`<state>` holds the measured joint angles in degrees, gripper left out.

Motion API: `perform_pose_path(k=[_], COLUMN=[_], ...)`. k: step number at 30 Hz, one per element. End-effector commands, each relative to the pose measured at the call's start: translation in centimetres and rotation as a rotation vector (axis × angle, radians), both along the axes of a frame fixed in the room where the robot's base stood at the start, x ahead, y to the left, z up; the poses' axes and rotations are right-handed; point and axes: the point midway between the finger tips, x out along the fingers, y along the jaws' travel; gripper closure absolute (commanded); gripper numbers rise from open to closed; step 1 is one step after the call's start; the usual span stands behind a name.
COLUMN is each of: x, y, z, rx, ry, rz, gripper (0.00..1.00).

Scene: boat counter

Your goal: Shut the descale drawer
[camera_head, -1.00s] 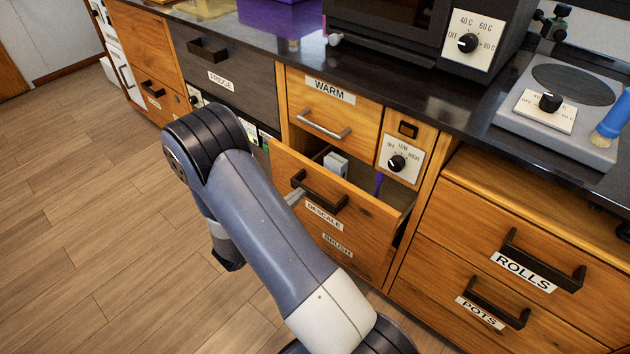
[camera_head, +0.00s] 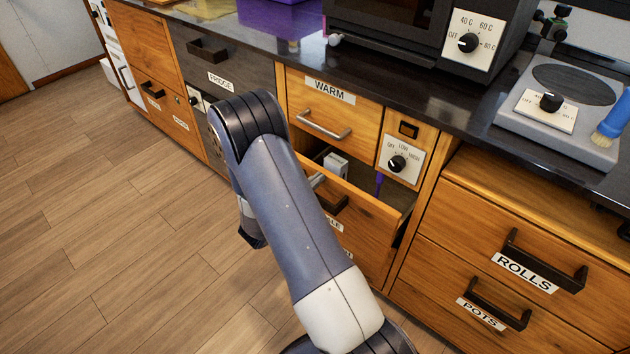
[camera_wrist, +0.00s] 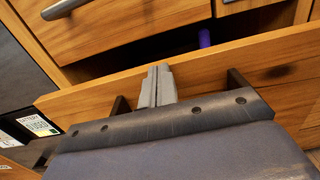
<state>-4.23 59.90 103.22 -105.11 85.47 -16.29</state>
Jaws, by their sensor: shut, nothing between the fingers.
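The descale drawer (camera_head: 370,206) stands open below the warm drawer. Its dark handle (camera_head: 338,204) and label are partly hidden by my arm. In the wrist view, the drawer front (camera_wrist: 205,72) crosses the picture, with the handle's ends (camera_wrist: 236,78) showing on both sides of my gripper. My gripper (camera_head: 317,180) is shut and empty, with its tips at the upper part of the drawer front. The fingers also show in the wrist view (camera_wrist: 160,84), overlapping the front near its top edge; I cannot tell whether they touch it.
Inside the drawer are a white box (camera_head: 336,163) and a purple item (camera_head: 379,184). The warm drawer (camera_head: 325,115) above is shut. The rolls drawer (camera_head: 520,240) and pots drawer (camera_head: 480,300) are at the right. The floor (camera_head: 110,200) at the left is clear.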

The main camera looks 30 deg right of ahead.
Motion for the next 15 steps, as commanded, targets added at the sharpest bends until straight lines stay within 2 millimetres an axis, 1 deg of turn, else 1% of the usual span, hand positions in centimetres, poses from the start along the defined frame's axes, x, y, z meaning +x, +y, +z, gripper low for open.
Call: perform_pose_path(k=[4,12,15], x=[0.6,2.5,3.1], y=[-1.9,-7.4,-8.7], z=[-0.2,-0.2,-0.2], rx=[0.002,0.001,0.001], ry=[-0.002,-0.004,-0.003], rz=[-0.006,-0.006,-0.004], gripper=[1.00,1.00,1.00])
